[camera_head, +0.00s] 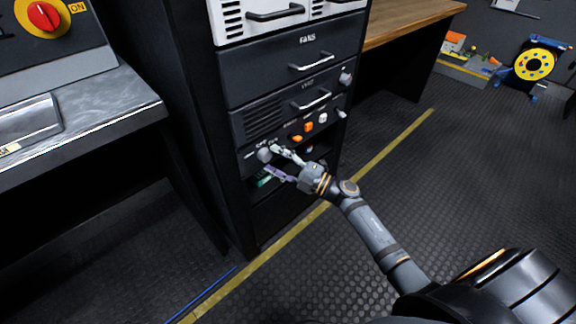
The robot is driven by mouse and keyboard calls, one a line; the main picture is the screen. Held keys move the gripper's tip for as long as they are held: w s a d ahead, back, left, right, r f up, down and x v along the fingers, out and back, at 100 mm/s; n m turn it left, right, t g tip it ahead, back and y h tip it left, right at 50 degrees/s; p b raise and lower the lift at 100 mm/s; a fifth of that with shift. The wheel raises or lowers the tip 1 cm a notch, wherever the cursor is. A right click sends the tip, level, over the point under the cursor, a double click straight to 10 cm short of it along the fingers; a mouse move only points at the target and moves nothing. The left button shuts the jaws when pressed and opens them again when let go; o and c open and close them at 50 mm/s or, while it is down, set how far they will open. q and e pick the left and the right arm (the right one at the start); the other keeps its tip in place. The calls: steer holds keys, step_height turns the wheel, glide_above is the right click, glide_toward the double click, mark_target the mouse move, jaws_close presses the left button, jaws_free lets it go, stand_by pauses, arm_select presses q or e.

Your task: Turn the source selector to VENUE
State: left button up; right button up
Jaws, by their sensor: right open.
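The source selector looks to be the round grey knob (264,154) at the lower left of the rack's bottom control panel (250,136). Small white lettering stands near it, too small to read fully, so I cannot tell its setting. My right gripper (270,161) is open at the knob, one finger above and right of it, the other below. I cannot tell whether the fingers touch it. My left gripper is not in view.
Orange and white buttons (308,126) and small knobs sit to the right on the panel. Drawers with bar handles (312,62) are above, and an open shelf is below. A grey desk (110,105) stands left. A yellow cable reel (535,64) stands far right. The floor between is clear.

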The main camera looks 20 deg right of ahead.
steer(key=v, duration=1.1)
